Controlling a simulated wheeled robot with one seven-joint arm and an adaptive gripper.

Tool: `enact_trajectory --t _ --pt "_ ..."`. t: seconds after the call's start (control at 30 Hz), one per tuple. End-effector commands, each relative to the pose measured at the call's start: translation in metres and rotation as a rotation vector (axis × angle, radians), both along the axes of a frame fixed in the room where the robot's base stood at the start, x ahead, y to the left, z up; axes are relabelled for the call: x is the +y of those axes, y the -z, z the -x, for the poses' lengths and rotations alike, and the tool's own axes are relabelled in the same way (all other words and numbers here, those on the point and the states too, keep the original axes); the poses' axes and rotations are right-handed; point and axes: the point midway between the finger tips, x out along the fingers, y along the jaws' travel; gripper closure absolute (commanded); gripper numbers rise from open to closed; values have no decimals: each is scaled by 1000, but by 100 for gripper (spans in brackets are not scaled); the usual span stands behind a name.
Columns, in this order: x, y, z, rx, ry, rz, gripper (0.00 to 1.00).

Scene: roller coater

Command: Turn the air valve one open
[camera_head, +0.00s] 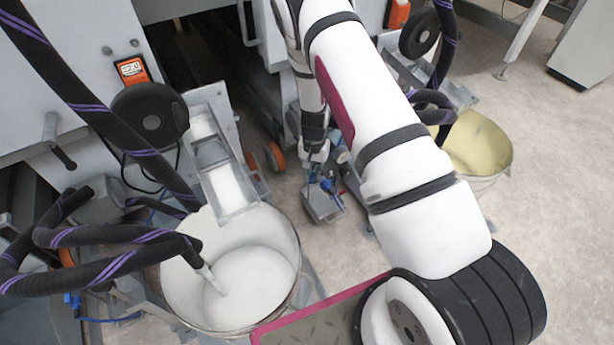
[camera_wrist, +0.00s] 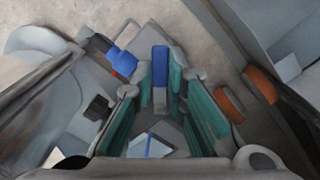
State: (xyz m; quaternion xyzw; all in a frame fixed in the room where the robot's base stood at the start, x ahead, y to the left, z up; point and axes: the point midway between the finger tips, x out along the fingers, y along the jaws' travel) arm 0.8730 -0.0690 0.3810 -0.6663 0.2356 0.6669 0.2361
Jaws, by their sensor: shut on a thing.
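The air valve's blue handle (camera_wrist: 160,67) stands as a narrow blue bar between my fingertips in the wrist view. My gripper (camera_wrist: 160,82) is shut on it, with a teal-padded finger on each side. A second blue part (camera_wrist: 122,61), rounded, sits just left of the fingers and apart from them. In the head view, my gripper (camera_head: 318,160) reaches down to the small blue valve parts (camera_head: 327,185) above a grey foot plate on the floor. The valve body is mostly hidden by my gripper, and the handle's exact angle is hard to tell.
A bucket of white paint (camera_head: 240,270) stands left of my arm, with black and purple hoses (camera_head: 110,235) over it. A bucket with yellowish contents (camera_head: 480,150) stands to the right. Orange wheels (camera_head: 275,157) and the grey machine frame are close to my gripper.

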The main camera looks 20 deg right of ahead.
Motion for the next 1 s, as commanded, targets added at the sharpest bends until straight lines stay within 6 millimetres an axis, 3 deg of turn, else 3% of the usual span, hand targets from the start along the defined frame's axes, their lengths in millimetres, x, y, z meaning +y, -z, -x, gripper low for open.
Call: enact_trajectory --t 0.6,1.0 --pt "-25 0 10 -1 -562 0 100" --pt "-35 0 10 -2 -778 0 100"
